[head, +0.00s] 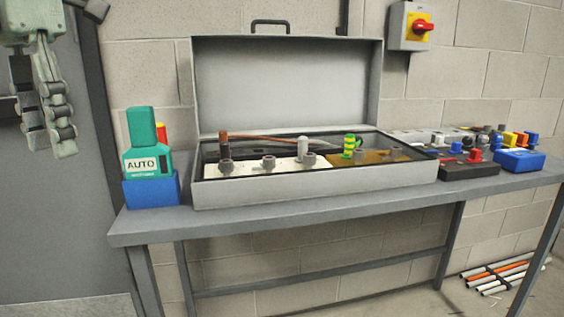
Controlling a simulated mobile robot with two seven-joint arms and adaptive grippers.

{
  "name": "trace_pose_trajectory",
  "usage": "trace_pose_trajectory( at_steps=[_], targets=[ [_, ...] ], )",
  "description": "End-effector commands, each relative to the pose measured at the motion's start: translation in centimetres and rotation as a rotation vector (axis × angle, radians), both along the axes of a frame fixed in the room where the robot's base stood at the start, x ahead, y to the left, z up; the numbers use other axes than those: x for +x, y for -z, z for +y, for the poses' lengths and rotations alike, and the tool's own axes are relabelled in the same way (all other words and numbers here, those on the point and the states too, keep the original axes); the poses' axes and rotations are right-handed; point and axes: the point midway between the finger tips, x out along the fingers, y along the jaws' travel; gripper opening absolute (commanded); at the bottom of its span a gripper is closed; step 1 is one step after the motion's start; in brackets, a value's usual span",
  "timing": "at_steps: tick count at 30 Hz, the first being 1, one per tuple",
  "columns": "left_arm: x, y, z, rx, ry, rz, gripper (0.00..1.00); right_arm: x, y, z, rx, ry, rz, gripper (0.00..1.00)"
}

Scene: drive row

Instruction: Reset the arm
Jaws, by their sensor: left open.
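My left gripper (52,105) hangs at the upper left of the head view, its fingers pointing down. It is open and empty, apart from everything on the bench. My right gripper is not in view. An open grey case (310,189) stands on the bench, its lid upright at the back. Inside it are a brown post, a grey post, a green-and-yellow striped piece and several dark knobs. No thing marked as a reset is readable from here.
A grey bench (300,210) runs across the view. A teal AUTO device (149,158) sits in a blue holder (150,191) at the left. A dark block (468,170) with coloured knobs stands at the right. A red-and-yellow switch (421,27) is on the wall. Pipes (495,271) lie on the floor.

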Motion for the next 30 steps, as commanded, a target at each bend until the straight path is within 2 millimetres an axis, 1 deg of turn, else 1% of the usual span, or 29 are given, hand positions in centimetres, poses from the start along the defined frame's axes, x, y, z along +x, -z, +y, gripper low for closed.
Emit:
trace_pose_trajectory(
  at_steps=[2, 8, 14, 17, 20, 21, 23, 25, 26, 27, 29, 30],
  targets=[
    [0.0, 0.0, 0.0, 0.0, 0.0, 0.0, 0.46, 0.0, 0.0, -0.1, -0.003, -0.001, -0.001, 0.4],
    [3.0, 2.9, 0.0, -0.277, -0.059, -0.088, 0.46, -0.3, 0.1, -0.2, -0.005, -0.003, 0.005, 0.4],
    [6.8, 5.3, 0.1, -0.608, -0.184, -0.206, 0.46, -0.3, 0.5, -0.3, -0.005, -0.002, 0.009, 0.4],
    [9.3, 6.6, 0.9, -0.813, -0.298, -0.283, 0.46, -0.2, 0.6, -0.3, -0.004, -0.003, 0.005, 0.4],
    [12.1, 8.2, 2.7, -1.049, -0.477, -0.378, 0.46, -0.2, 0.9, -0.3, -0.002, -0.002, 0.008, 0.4],
    [13.2, 9.1, 3.8, -1.143, -0.567, -0.416, 0.46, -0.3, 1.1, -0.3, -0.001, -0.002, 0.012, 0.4],
    [14.7, 10.6, 5.8, -1.273, -0.715, -0.474, 0.46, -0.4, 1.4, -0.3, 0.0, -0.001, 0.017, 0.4],
    [16.0, 13.1, 8.6, -1.402, -0.908, -0.536, 0.46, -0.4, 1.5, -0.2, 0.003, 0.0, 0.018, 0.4],
    [16.4, 14.4, 9.9, -1.451, -0.998, -0.558, 0.46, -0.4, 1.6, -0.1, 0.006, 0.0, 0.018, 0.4],
    [16.7, 16.4, 11.6, -1.507, -1.122, -0.589, 0.46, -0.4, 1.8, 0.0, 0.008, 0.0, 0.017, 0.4],
    [16.8, 20.0, 14.1, -1.574, -1.321, -0.626, 0.46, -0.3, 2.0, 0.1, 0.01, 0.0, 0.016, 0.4],
    [16.5, 22.6, 15.5, -1.604, -1.459, -0.644, 0.46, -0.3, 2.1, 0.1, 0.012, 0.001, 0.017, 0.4]
  ],
)
